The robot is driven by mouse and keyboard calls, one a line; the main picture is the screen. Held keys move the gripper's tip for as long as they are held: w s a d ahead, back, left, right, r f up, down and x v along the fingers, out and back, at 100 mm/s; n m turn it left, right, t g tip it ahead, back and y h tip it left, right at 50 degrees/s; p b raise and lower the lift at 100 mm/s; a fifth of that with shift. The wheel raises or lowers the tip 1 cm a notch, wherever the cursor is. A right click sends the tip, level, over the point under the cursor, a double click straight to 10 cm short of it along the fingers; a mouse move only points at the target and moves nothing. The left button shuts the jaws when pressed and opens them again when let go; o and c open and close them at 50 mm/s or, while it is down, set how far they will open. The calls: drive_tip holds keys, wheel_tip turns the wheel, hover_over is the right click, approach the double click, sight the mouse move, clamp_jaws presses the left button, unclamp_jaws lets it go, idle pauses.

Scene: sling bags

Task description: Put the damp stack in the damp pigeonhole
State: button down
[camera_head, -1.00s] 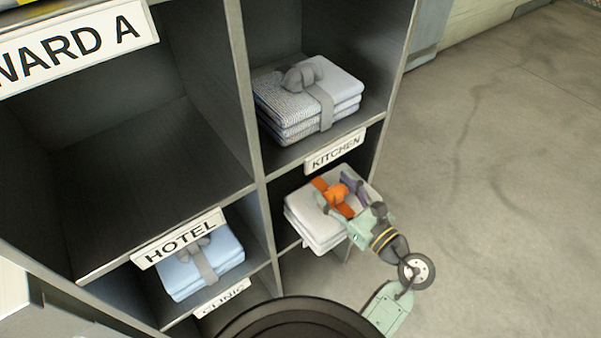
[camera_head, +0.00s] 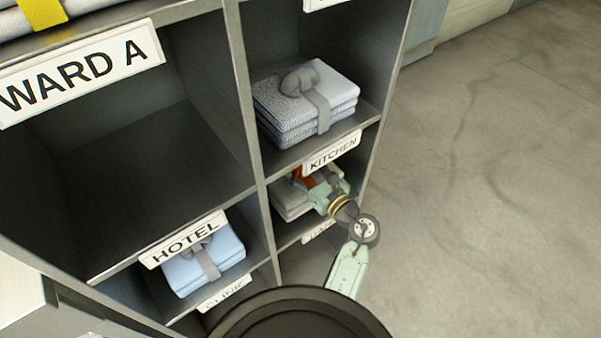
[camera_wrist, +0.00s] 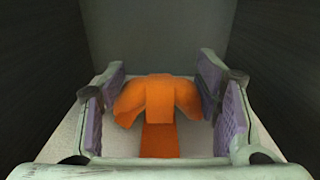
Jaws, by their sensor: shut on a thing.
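My gripper (camera_head: 325,188) holds a pale folded stack (camera_head: 290,201) by the orange knot of its strap (camera_head: 302,176). The stack is inside the right-column pigeonhole below the KITCHEN label (camera_head: 332,151) and above a lower, partly hidden label (camera_head: 317,233) that I cannot read. In the wrist view the purple finger pads stand on either side of the orange knot (camera_wrist: 158,95), with the pale cloth (camera_wrist: 112,140) beneath. Dark walls rise on both sides. I cannot tell whether the stack touches the shelf floor.
A blue-grey stack (camera_head: 305,105) with a grey strap fills the pigeonhole above. A light blue stack (camera_head: 205,262) lies in the lower left one, below the HOTEL label (camera_head: 183,240). The pigeonhole below WARD A (camera_head: 82,70) is empty. Open floor (camera_head: 500,200) lies to the right.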

wheel_tip(320, 180, down, 3)
drive_tip(key=shift+r, duration=0.1)
drive_tip(key=shift+w+a+f+p, duration=0.1)
drive_tip(key=shift+w+f+p, duration=0.1)
drive_tip(key=shift+f+p, duration=0.25)
drive_tip(key=c, duration=1)
unclamp_jaws()
drive_tip(key=shift+f, duration=0.25)
drive_tip(key=o, duration=0.4)
drive_tip(key=shift+r, duration=0.1)
drive_tip(key=shift+o, duration=0.2)
drive_tip(key=shift+s+r, duration=0.1)
drive_tip(key=b+v, duration=0.3)
drive_tip(key=v, duration=0.9)
